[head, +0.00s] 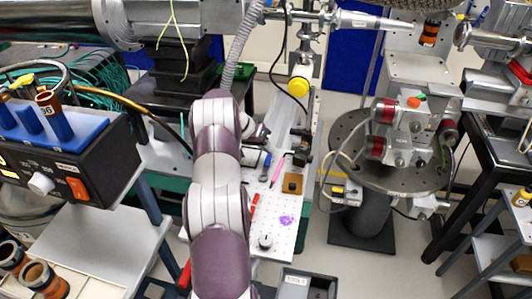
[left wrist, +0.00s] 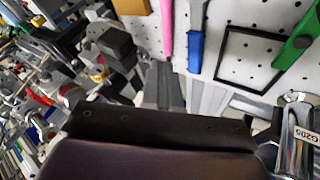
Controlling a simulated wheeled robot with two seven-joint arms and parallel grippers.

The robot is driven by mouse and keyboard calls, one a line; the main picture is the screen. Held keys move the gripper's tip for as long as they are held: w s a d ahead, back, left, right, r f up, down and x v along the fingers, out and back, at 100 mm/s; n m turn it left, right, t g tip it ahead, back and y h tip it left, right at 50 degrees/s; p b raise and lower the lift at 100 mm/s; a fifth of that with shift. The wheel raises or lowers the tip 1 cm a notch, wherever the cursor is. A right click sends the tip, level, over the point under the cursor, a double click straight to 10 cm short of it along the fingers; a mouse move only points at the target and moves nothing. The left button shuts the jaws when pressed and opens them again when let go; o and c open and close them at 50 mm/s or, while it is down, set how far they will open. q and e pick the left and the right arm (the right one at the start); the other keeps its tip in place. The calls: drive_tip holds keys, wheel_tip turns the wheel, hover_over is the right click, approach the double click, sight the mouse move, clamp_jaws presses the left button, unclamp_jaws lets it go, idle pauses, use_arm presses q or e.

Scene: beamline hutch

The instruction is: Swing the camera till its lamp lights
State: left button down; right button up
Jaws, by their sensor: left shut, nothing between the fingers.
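My left arm reaches up the middle of the head view. Its gripper (head: 262,134) is over the upper part of the white perforated board (head: 273,208), shut and empty. In the left wrist view the shut grey fingers (left wrist: 172,90) point toward the board. A grey boxy device with a dark square face (left wrist: 116,41) stands left of the fingers, apart from them in the picture; it may be the camera, but I cannot tell for sure. No lit lamp shows on it. My right gripper is not in view.
A round dark stage (head: 400,172) stands right; a black control box (head: 75,160) stands left.

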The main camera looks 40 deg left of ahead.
sight(304, 158)
use_arm(q)
drive_tip(key=b+x, duration=0.2)
drive_tip(key=x, duration=0.2)
drive_tip(key=shift+s, duration=0.1)
drive_tip(key=shift+w+d+r+p, duration=0.15)
drive_tip(key=shift+d+r, duration=0.1)
drive_tip(key=shift+d, duration=0.35)
drive_tip(key=shift+w+d+r+p, duration=0.15)
drive_tip(key=shift+d+r, duration=0.15)
drive_tip(key=shift+d, duration=0.3)
drive_tip(key=shift+w+d+f, duration=0.1)
drive_tip(key=shift+w+d, duration=0.05)
drive_tip(key=shift+d, duration=0.4)
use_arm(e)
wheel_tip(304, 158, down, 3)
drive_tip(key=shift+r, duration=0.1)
